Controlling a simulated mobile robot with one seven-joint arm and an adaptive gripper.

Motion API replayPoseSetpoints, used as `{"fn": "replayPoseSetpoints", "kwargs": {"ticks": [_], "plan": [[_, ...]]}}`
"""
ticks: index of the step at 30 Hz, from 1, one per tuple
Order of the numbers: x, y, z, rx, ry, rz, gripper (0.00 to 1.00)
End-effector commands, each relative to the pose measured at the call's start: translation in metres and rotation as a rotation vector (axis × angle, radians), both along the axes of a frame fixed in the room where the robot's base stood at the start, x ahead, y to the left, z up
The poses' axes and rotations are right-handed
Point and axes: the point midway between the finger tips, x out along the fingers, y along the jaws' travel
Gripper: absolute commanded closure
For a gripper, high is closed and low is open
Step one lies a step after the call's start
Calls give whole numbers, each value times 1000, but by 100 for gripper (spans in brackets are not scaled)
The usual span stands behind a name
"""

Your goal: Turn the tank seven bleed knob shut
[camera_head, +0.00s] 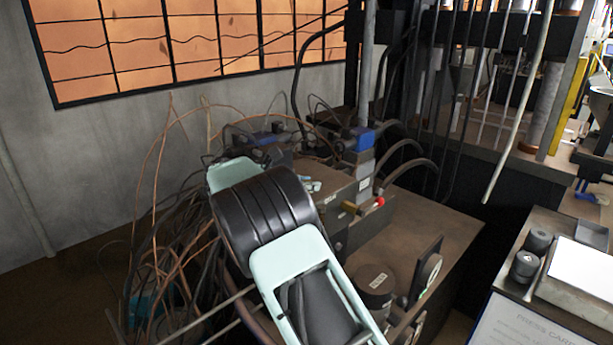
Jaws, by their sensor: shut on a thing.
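No knob can be read as the tank seven bleed knob. A small red knob (379,202) sticks out at the right end of the hydraulic block (345,203), with a brass fitting (350,207) to its left. Small pale labels on the block are too small to read. My arm's pale green and black links cross the middle of the view and cover the left part of the block.
Loose copper wires and dark cables (160,250) crowd the left of the machine. Blue-topped valves (358,140) and black hoses rise behind. A dark cylinder (375,283) and gauge (428,275) stand on the dark top (450,235). A cart (520,295) stands at lower right.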

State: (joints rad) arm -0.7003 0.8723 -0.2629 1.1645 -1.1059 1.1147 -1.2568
Motion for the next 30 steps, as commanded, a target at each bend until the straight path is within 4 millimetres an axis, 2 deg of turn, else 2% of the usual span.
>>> {"fn": "replayPoseSetpoints", "kwargs": {"ticks": [16, 17, 21, 30], "plan": [[0, -1, 0, 1, -1, -20, 100], [0, -1, 0, 1, -1, -20, 76], [0, -1, 0, 0, -1, -19, 61], [0, 1, 0, 1, -1, -18, 60]]}}
